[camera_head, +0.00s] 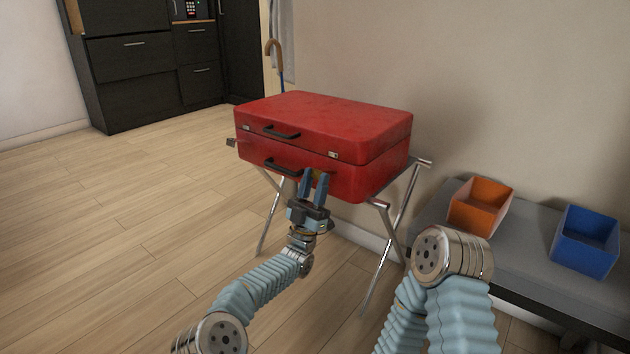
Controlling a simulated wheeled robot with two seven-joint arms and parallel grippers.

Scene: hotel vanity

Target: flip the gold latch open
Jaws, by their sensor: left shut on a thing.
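A closed red suitcase (370,125) stands on a folding metal rack. A small gold latch (316,174) shows on its front lower half, mostly hidden by my left gripper (314,177). The blue fingers are at the front of the suitcase, one on each side of the latch, shut on it. Two small metal clasps sit on the seam, one at the right (333,155) and one at the left (246,127). My right arm is at the lower right; its gripper does not show.
Two black handles (282,132) are on the suitcase front. A grey bench (520,246) at the right bears an orange bin (480,204) and a blue bin (584,242). A cane (275,52) stands behind the suitcase. The floor at the left is clear.

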